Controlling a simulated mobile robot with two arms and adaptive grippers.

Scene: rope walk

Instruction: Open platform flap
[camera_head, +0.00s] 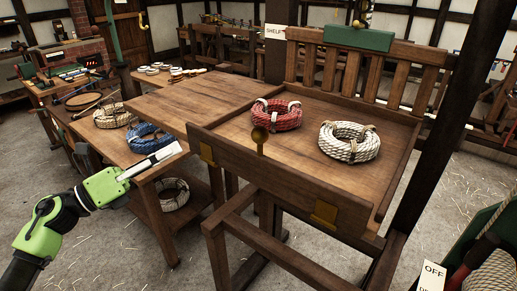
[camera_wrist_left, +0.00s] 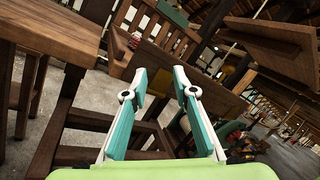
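The platform (camera_head: 230,125) is a wooden deck with slatted rails at the back. Its flap (camera_head: 290,185) is a long wooden board standing up along the front edge. The flap has brass hinge plates low on it and a round brass knob (camera_head: 260,136) on a short stem at its top edge. My left gripper (camera_head: 176,151) is left of the flap, apart from it and from the knob. In the left wrist view my left gripper (camera_wrist_left: 160,78) has its two fingers spread with nothing between them. My right gripper is not in view.
A red rope coil (camera_head: 277,115) and a white rope coil (camera_head: 349,142) lie on the platform. A wooden table (camera_head: 190,97) stands left of it, with blue and tan coils beside.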

